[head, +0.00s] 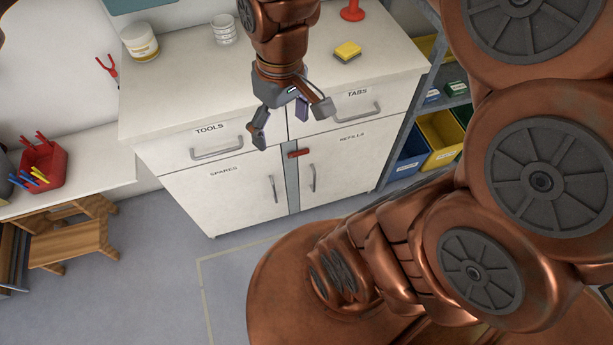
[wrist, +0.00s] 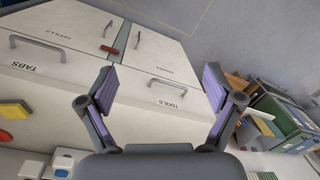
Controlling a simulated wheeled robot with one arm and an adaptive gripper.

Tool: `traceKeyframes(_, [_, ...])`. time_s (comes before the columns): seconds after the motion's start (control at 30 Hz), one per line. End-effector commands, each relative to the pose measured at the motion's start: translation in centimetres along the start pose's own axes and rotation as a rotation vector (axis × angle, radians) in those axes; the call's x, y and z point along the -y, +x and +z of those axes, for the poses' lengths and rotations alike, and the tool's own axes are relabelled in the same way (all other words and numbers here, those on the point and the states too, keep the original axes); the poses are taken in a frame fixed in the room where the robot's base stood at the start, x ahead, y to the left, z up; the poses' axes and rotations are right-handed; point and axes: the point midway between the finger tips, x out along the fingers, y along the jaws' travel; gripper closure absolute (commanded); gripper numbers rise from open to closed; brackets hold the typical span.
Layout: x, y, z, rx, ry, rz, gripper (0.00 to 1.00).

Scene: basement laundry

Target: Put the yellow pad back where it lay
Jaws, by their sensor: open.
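The yellow pad (head: 347,51), yellow on top with a dark underside, lies on the white cabinet's top (head: 205,82) toward its right side. It also shows at the left edge of the wrist view (wrist: 14,113). My gripper (head: 293,124) is open and empty, in front of the cabinet's drawer fronts. In the head view it is below and to the left of the pad, apart from it. In the wrist view its two fingers (wrist: 160,88) are spread wide with nothing between them.
The cabinet has drawers labelled TOOLS (head: 215,140) and TABS (head: 357,105). A bin shelf (head: 440,130) is at right.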

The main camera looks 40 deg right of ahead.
Motion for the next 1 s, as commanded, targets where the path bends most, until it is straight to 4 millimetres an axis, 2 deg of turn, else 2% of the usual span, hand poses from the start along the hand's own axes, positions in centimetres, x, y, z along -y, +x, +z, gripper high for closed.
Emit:
traceKeyframes(0.03, [1.1, 0.5, 2.0, 0.026, 0.013, 0.017, 0.09])
traceKeyframes(0.1, [2.1, 1.4, 4.4, 0.062, 0.043, 0.031, 0.09])
traceKeyframes(0.2, [2.9, 2.2, 7.0, 0.095, 0.084, 0.051, 0.09])
traceKeyframes(0.33, [3.4, 3.0, 9.3, 0.126, 0.125, 0.067, 0.09])
traceKeyframes(0.5, [3.5, 3.2, 10.0, 0.134, 0.141, 0.072, 0.09])
traceKeyframes(1.0, [3.5, 3.2, 10.0, 0.135, 0.14, 0.071, 0.09])
